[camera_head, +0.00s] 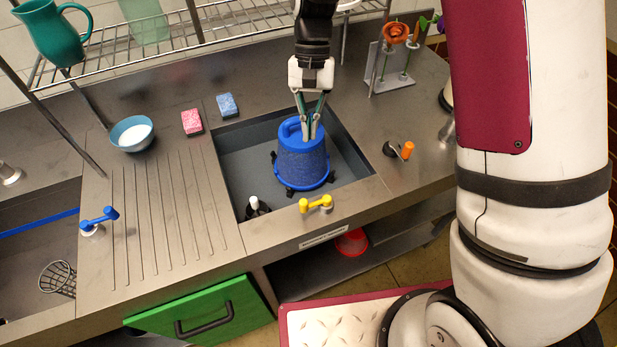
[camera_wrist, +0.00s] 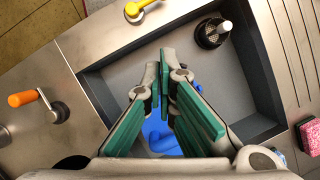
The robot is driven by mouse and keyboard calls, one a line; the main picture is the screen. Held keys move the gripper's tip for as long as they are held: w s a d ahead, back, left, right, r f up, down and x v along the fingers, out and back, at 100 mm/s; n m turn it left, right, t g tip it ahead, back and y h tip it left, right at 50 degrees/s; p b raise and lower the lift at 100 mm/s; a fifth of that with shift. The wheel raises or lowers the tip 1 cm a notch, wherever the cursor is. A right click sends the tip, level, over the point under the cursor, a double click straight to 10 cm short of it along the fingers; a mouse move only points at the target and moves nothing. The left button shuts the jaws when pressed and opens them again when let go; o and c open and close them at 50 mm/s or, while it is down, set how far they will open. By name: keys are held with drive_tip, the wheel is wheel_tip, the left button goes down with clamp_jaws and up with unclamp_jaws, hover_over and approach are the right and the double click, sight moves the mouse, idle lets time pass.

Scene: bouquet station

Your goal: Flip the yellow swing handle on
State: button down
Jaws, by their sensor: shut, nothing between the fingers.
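My gripper (camera_head: 311,136) is shut and empty, pointing down over the blue bucket (camera_head: 302,160) in the sink. In the wrist view my gripper's fingertips (camera_wrist: 163,68) lie close together, apart from the handle. Part of the blue bucket (camera_wrist: 158,135) shows between and below the fingers; the rest is hidden by them.
An orange handle (camera_head: 407,150) is on the right counter, a blue handle (camera_head: 100,218) at left. Pink (camera_head: 192,121) and blue (camera_head: 227,105) sponges and a bowl (camera_head: 132,134) lie behind. A wire shelf (camera_head: 165,65) hangs above.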

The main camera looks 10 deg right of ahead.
sight(316, 202)
drive_tip(key=shift+s+a+f+p, duration=0.25)
drive_tip(key=shift+s+f+p, duration=0.45)
drive_tip(key=shift+s+f, duration=0.75)
drive_tip(key=shift+s+a+f+p, duration=0.25)
drive_tip(key=shift+s+f+p, duration=0.4)
drive_tip(key=shift+s+f, duration=0.75)
drive_tip(key=shift+s+a+f+p, duration=0.25)
drive_tip(key=shift+s+f+p, duration=0.6)
drive_tip(key=shift+f, duration=0.95)
drive_tip(key=shift+s, duration=0.1)
